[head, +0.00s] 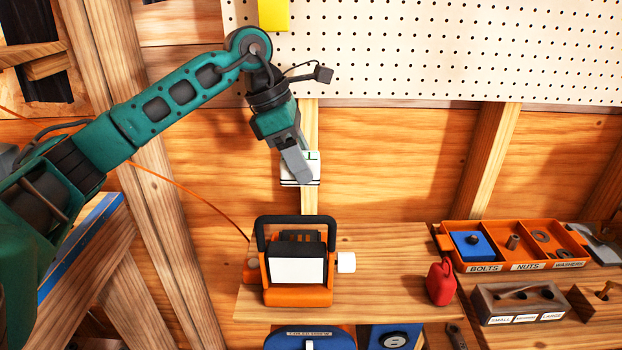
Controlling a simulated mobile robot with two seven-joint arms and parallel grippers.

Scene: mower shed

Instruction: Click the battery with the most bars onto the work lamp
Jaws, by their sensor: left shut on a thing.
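My left gripper (297,165) is shut on a white battery (311,172) with a green mark on top and dark stripes near its lower edge. The fingers cover part of it, and I cannot count its bars. The gripper holds it in the air above and behind the work lamp (298,297). The lamp is orange with a black handle, a white panel and a dark slotted part at its upper back. It stands upright on the wooden shelf (385,250), apart from the battery. No other battery can be made out. My right gripper is not in view.
A white block (346,262) sits at the lamp's right side. A red can (440,283) stands near the shelf's right end. A white pegboard (430,50) hangs behind.

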